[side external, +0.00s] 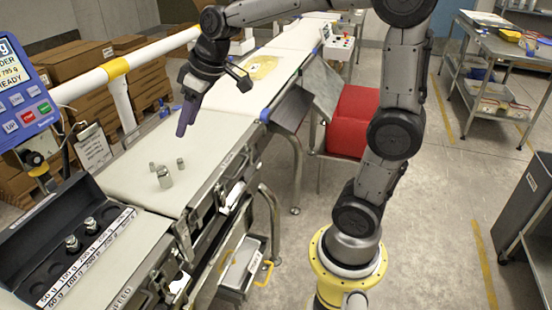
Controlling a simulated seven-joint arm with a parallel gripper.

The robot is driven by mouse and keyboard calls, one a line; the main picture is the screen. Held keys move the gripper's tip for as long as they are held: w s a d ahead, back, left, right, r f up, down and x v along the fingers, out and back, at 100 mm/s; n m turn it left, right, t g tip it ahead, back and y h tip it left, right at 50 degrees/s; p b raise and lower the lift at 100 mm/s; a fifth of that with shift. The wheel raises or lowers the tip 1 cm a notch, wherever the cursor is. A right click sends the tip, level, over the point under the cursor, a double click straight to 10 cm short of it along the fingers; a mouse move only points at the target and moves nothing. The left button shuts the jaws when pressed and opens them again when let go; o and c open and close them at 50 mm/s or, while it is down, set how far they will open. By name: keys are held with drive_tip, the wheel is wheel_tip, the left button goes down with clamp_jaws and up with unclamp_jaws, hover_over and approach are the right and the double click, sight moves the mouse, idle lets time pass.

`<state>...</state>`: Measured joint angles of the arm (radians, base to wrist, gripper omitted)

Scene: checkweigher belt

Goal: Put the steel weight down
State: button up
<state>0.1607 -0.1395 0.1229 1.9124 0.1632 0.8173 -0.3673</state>
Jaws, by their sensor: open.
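A larger knobbed steel weight (165,178) stands upright on the pale weighing belt (130,182). A small steel weight (180,163) stands just to its right, and another small one (152,167) is close behind it on the left. My gripper (184,122) is above the belt, up and to the right of these weights, with its purple-grey fingers pointing down. It is open, holds nothing that I can see, and is apart from all the weights.
An open dark weight case (30,245) with labelled slots holds two knobbed weights (72,243) (91,226) at lower left. A display panel (22,95) stands at the left edge. A yellow bag (262,68) lies on the farther belt. A white rail (155,50) runs behind the belt.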

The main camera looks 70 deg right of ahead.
drive_tip(key=s+a+f, duration=0.1)
drive_tip(key=s, duration=0.9)
drive_tip(key=s+a+f+m, duration=0.1)
drive_tip(key=s+a+f, duration=0.1)
drive_tip(key=s, duration=0.9)
drive_tip(key=shift+a+f+h, duration=0.15)
drive_tip(key=shift+a+h, duration=0.05)
drive_tip(key=shift+h, duration=0.1)
drive_tip(key=shift+s, duration=0.1)
idle(3.4)
